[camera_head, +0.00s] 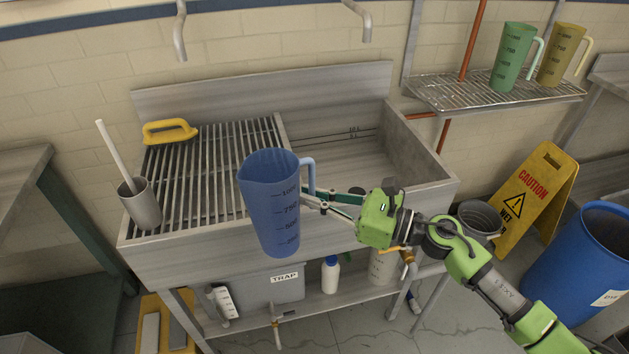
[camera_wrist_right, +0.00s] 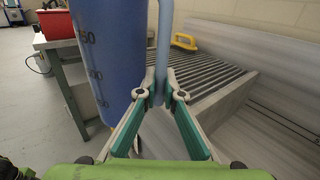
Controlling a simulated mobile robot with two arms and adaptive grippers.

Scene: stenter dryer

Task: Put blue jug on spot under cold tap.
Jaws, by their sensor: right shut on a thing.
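The blue jug (camera_head: 270,205), with dark volume marks, is held upright in the air in front of the sink's (camera_head: 340,230) front edge. My right gripper (camera_head: 312,197) comes from the right and is shut on the jug's handle. In the right wrist view the jug (camera_wrist_right: 110,55) fills the upper left, and the gripper's fingertips (camera_wrist_right: 161,98) close on its handle. Two grey taps hang from the wall: a left tap (camera_head: 180,35) above the slatted rack (camera_head: 205,165) and a right tap (camera_head: 360,22) above the open basin. I cannot tell which is cold. My left gripper is out of view.
A yellow-handled brush (camera_head: 170,131) lies on the rack's back. A grey cup (camera_head: 140,205) with a stick stands at its left. Green (camera_head: 511,58) and yellow (camera_head: 560,55) jugs stand on the wire shelf (camera_head: 480,92). A blue barrel (camera_head: 583,262) and caution sign (camera_head: 536,198) are right.

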